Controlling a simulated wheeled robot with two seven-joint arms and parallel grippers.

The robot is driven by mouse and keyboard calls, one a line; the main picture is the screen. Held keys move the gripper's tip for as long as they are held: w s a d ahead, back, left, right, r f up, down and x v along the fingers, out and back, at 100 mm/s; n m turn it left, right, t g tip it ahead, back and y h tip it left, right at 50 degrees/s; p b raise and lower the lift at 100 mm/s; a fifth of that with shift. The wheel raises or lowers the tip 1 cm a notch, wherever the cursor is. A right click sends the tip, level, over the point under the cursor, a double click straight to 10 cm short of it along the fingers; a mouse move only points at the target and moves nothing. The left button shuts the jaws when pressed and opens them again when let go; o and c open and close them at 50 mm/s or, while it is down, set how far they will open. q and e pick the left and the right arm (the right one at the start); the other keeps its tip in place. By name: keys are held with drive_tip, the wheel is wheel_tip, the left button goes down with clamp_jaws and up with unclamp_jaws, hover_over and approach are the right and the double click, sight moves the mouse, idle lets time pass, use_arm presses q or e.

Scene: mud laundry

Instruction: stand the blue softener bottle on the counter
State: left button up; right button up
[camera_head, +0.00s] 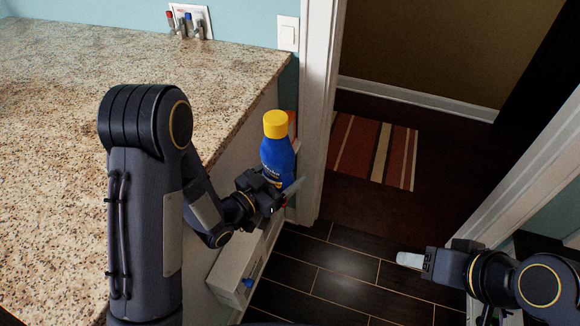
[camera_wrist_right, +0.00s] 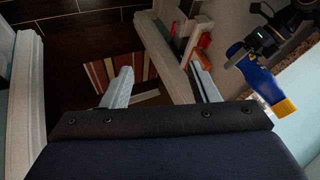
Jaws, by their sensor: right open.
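The blue softener bottle (camera_head: 276,155) with a yellow cap is upright beside the counter's right edge in the head view. My left gripper (camera_head: 284,192) is shut on its lower part, which the gripper partly hides. In the right wrist view the bottle (camera_wrist_right: 262,82) shows at the right, with the left gripper at its base end. The speckled granite counter (camera_head: 70,90) fills the left of the head view. My right gripper (camera_head: 408,259) is at the lower right, open and empty above the dark floor, apart from the bottle.
Water taps (camera_head: 182,26) are on the back wall behind the counter. A white door frame (camera_head: 320,110) stands just right of the bottle. A striped rug (camera_head: 372,150) lies beyond the doorway. A white unit (camera_head: 235,265) is low beside the counter. The visible counter top is bare.

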use_arm(q)
drive_tip(key=shift+r, duration=0.15)
use_arm(e)
drive_tip(key=shift+o, duration=1.4)
drive_tip(key=w+d+r+n+t+h, duration=0.1)
drive_tip(key=w+t+h, duration=0.1)
drive_tip(key=w, duration=0.6)
drive_tip(key=shift+w+d, duration=0.2)
drive_tip(key=shift+d, duration=0.2)
use_arm(q)
drive_tip(key=shift+w, duration=0.1)
use_arm(e)
drive_tip(key=w+a+r+n+t+y, duration=0.1)
drive_tip(key=w+a+r+n+t, duration=0.15)
drive_tip(key=w, duration=0.45)
drive_tip(key=n+y, duration=0.9)
drive_tip(key=y, duration=0.3)
approach(269, 120)
wheel_tip(269, 120, down, 2)
drive_tip(key=w+d, duration=0.1)
drive_tip(key=d, duration=0.1)
drive_tip(key=a, duration=0.1)
drive_tip(key=x, duration=1.1)
drive_tip(key=shift+w+a+r, duration=0.15)
drive_tip(key=shift+w+a, duration=0.05)
drive_tip(key=shift+a, duration=0.1)
